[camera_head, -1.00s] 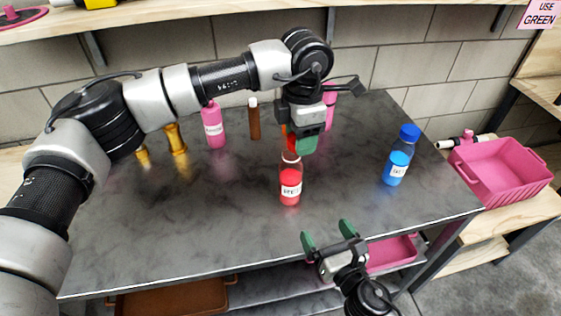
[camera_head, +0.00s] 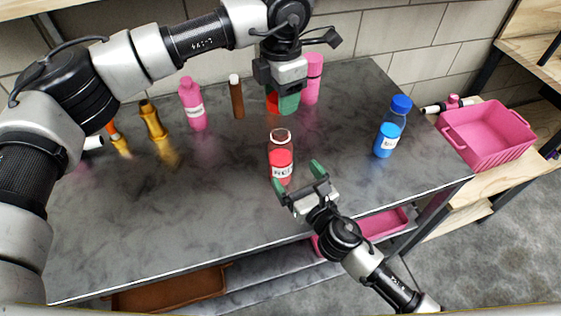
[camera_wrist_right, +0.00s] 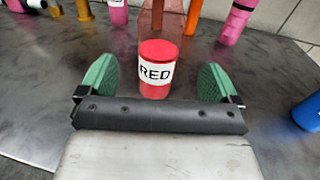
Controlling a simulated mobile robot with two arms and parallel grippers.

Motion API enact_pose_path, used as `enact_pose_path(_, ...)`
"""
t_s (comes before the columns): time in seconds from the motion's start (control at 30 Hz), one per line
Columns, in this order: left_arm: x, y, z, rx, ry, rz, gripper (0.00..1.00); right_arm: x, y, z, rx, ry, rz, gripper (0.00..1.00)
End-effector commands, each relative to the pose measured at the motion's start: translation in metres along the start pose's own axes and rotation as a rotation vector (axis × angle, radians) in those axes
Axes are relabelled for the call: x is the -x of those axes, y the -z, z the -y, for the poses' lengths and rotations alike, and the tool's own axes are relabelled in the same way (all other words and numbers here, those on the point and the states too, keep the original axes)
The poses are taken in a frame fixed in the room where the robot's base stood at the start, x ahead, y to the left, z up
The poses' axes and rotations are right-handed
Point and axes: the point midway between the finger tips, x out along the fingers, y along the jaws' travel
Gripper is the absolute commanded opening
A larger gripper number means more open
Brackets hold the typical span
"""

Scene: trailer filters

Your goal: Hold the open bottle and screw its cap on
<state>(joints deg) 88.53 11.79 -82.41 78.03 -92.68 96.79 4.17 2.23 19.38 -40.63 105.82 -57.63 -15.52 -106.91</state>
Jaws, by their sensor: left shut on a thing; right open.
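The open bottle (camera_head: 281,160) is clear with red contents and a white label reading RED. It stands upright on the dark table, its mouth uncovered. My left gripper (camera_head: 280,101) is shut on a red cap (camera_head: 272,102), held above and behind the bottle, apart from it; its fingers hide part of the cap. My right gripper (camera_head: 298,176) is open, low at the bottle's near side. In the right wrist view the bottle (camera_wrist_right: 156,72) stands between and just beyond the two green fingertips, not touching them.
A blue bottle (camera_head: 391,127) with a blue cap stands to the right. Pink bottles (camera_head: 192,105), a brown one (camera_head: 236,97) and a gold one (camera_head: 153,121) stand at the back. A pink crate (camera_head: 488,137) sits right of the table. The table's front left is clear.

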Motion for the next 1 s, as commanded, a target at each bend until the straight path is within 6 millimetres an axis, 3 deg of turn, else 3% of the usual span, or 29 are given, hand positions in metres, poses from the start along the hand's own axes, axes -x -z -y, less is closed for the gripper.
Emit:
enact_pose_path(0.2, 0.0, 0.0, 0.0, 0.0, 0.0, 0.0, 0.28, -0.043, -0.001, 0.0, -0.001, 0.001, 0.001, 0.93)
enact_pose_path(0.4, 0.0, 0.0, 0.0, 0.0, 0.0, 0.0, 0.28, -0.068, -0.001, 0.0, -0.002, 0.001, 0.001, 0.93)
enact_pose_path(0.83, 0.0, 0.0, 0.0, 0.0, 0.0, 0.0, 0.28, -0.076, 0.0, 0.0, -0.001, 0.0, 0.0, 0.93)
enact_pose_path(0.87, 0.0, 0.0, 0.0, 0.0, 0.0, 0.0, 0.28, -0.076, 0.0, 0.0, -0.002, 0.0, 0.0, 0.91)
enact_pose_path(1.0, 0.0, 0.0, 0.0, -0.001, 0.0, 0.0, 0.28, -0.076, 0.0, 0.0, -0.002, 0.0, 0.0, 0.7)
